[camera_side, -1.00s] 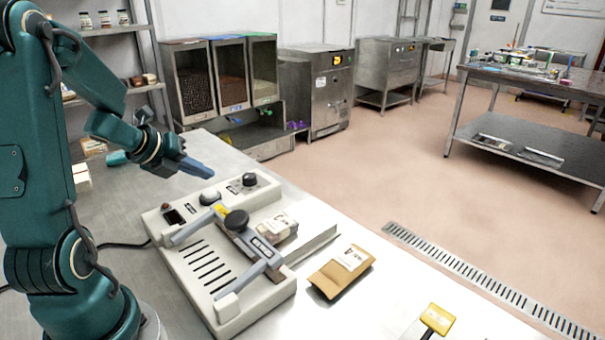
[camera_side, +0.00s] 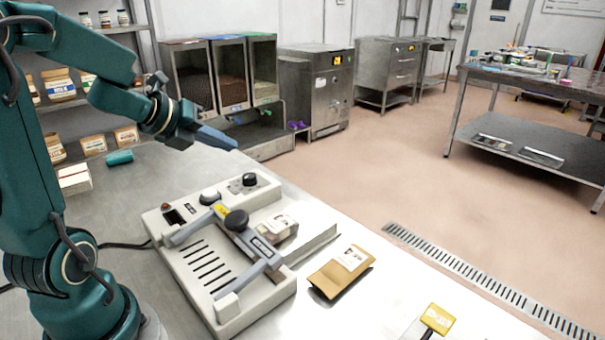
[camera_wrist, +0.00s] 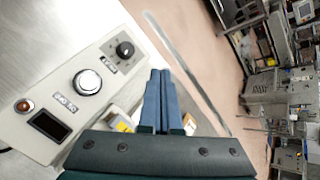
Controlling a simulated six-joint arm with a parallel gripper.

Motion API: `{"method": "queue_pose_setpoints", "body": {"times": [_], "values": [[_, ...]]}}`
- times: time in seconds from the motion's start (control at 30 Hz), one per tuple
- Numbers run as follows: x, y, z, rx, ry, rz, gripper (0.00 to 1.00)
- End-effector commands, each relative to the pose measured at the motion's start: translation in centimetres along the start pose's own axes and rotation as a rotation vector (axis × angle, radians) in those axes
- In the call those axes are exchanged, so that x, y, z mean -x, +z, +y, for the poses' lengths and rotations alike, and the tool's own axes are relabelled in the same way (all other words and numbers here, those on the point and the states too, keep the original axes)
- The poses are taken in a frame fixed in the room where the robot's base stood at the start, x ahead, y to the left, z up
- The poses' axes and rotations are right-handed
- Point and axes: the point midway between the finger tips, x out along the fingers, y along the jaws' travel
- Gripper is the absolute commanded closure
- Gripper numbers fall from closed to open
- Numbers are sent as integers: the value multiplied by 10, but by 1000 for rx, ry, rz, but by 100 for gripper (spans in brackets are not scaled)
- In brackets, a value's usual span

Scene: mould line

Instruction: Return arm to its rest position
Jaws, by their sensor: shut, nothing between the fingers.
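My teal arm stands at the left of the side view. My gripper (camera_side: 216,137) is raised in the air above the back end of the sealing machine (camera_side: 205,292), touching nothing. Its blue-grey fingers are together and empty, and they also show shut in the wrist view (camera_wrist: 161,85). The machine has a dark round knob on a lever, slots in its top and a control panel, seen in the wrist view (camera_wrist: 62,75) with a white button, a black dial and a small dark screen.
A brown pouch (camera_side: 341,273) with a white label lies right of the machine. A smaller labelled packet (camera_side: 278,230) sits by the lever. A yellow-headed tool (camera_side: 437,319) lies at the front. Dispenser bins (camera_side: 228,75) stand behind. A teal cylinder (camera_side: 119,157) lies near the shelves.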

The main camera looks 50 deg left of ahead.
Motion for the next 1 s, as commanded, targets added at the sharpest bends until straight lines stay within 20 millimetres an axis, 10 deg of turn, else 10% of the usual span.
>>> {"method": "queue_pose_setpoints", "body": {"times": [0.1, 0.33, 0.57, 1.0], "values": [[12, 5, -62, 112, -135, -123, 100], [47, 6, -113, 617, -286, -291, 100], [72, -34, -104, 1266, -243, -273, 100], [106, -184, -58, 2195, 437, -106, 100]]}}
